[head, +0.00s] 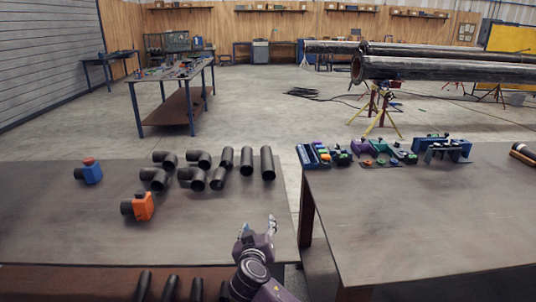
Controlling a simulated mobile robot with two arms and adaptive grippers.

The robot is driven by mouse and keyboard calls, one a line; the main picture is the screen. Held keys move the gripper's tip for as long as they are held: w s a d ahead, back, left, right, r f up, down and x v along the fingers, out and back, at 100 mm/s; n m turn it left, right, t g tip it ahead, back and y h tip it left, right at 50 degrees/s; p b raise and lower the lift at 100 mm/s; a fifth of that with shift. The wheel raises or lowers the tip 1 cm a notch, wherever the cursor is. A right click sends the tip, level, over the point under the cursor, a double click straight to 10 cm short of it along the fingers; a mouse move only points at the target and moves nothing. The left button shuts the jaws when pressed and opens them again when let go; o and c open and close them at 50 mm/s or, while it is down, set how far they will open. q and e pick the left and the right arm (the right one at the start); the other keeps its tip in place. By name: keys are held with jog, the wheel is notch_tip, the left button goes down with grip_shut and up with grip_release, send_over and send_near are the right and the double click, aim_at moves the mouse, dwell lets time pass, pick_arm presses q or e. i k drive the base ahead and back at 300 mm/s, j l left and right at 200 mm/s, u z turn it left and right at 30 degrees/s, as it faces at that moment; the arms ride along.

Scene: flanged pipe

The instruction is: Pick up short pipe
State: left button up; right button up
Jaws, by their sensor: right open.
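Several dark grey pipe pieces lie grouped on the left table. On the right side of the group are three straight pipes, one on the left (227,159), one in the middle (247,160) and one on the right (267,163). I cannot tell for sure which is the short pipe. My right gripper (259,228) comes in from the bottom, open and empty. It is near the table's right edge, on the near side of the straight pipes and apart from them. My left gripper is out of view.
Dark elbow pieces (155,178) lie left of the straight pipes. A blue fitting (90,173) and an orange fitting (144,206) are further left. A narrow gap separates the left table (60,225) from the right table (420,220), which holds clamps and tools (375,149).

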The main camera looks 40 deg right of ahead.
aim_at(268, 170)
jog(key=i+l, duration=1)
jog(key=l, duration=0.15)
